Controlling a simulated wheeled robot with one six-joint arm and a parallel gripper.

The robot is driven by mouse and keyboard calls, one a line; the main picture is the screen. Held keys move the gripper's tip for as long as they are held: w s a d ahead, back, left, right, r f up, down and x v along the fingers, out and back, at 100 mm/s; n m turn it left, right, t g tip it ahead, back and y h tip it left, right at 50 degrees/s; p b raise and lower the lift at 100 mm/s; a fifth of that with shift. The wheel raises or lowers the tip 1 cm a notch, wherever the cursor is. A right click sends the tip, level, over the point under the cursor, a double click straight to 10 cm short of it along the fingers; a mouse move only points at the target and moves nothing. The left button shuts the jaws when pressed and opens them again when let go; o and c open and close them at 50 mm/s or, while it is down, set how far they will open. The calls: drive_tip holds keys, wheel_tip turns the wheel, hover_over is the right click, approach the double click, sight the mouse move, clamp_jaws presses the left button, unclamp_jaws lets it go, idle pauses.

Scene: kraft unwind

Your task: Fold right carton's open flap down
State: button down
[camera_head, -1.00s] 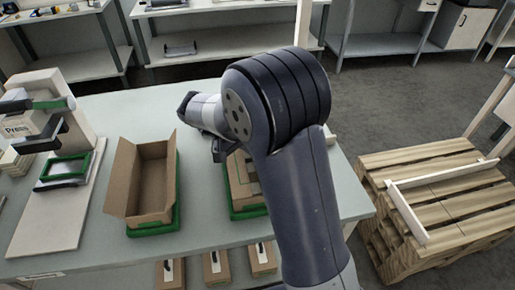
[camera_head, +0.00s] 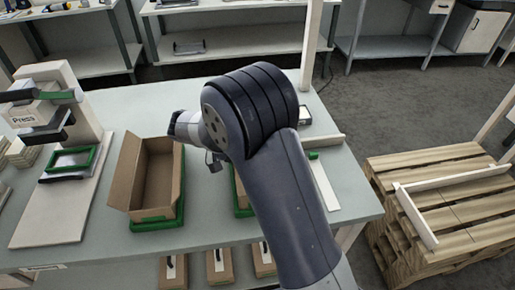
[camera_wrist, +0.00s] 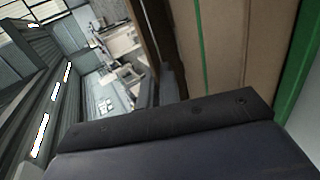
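The right carton (camera_head: 243,201) sits in a green frame on the grey-blue table, almost all hidden behind my arm in the head view. Its flap cannot be made out there. In the wrist view a brown cardboard face (camera_wrist: 225,55) with green strips fills the upper right, close to my gripper. My gripper (camera_head: 214,162) hangs between the two cartons in the head view, mostly hidden by my wrist. In the wrist view a dark gripper part crosses the bottom; no separate fingertips show. Whether it touches the cardboard cannot be told.
An open left carton (camera_head: 158,180) stands in a green tray left of my gripper, its left flap leaning outward. A press (camera_head: 45,115) stands on the far left. A white strip (camera_head: 323,183) lies on the table's right. A wooden pallet (camera_head: 440,205) is beyond it.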

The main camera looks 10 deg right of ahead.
drive_tip(key=c, duration=1.6)
unclamp_jaws()
drive_tip(key=shift+c, duration=0.2)
